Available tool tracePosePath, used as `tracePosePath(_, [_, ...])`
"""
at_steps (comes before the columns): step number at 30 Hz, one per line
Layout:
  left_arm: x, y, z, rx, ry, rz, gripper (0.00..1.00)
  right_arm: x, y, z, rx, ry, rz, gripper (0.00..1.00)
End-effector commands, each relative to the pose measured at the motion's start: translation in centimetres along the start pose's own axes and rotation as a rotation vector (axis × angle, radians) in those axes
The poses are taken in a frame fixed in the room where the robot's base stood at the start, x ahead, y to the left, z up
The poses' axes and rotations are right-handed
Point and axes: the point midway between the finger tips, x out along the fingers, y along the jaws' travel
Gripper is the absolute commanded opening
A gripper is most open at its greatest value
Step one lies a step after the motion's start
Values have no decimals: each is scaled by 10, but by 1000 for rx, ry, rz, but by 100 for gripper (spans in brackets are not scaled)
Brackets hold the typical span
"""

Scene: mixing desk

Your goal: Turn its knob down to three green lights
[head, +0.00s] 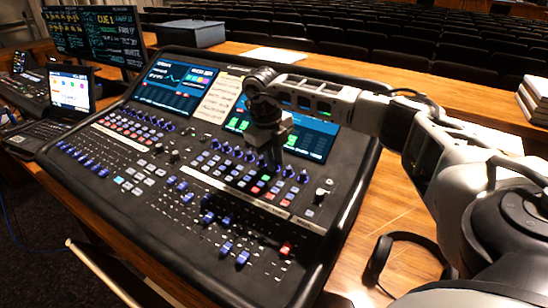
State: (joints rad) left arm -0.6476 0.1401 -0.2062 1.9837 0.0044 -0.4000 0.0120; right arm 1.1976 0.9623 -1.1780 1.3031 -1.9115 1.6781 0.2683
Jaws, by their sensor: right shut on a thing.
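A black mixing desk (215,205) with blue-capped faders, knobs and lit buttons fills the middle of the head view. A row of blue knobs (290,171) runs below its screens. My right gripper (271,163) points down into the right part of this row and is shut on a knob there. The gripper hides that knob and any lights close around it. Below it are small green and red lit buttons (257,190). I cannot read how many green lights belong to the held knob. My left gripper is not in view.
My right arm crosses in front of the desk's right screen (312,138). Black headphones (385,258) lie on the wooden table at the lower right. White books (536,98) are at the far right.

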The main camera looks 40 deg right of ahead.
Motion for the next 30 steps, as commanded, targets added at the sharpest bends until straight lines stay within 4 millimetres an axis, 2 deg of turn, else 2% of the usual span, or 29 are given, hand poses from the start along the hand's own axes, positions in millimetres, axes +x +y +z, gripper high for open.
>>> tracePosePath(7, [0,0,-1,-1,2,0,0,-2,-1,2,3,-8,-1,0])
tracePosePath(8, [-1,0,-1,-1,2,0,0,-2,-1,2,4,-9,-1,18])
tracePosePath(10, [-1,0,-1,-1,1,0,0,-2,-1,2,4,-8,-1,37])
tracePosePath(18, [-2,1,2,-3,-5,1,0,-1,-1,1,3,-4,0,37])
tracePosePath(22, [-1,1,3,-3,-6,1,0,-8,0,1,3,-6,1,37])
tracePosePath(26, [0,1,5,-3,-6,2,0,-28,0,1,2,-8,1,37])
tracePosePath(30, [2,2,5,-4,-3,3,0,-62,0,2,3,-11,1,37])
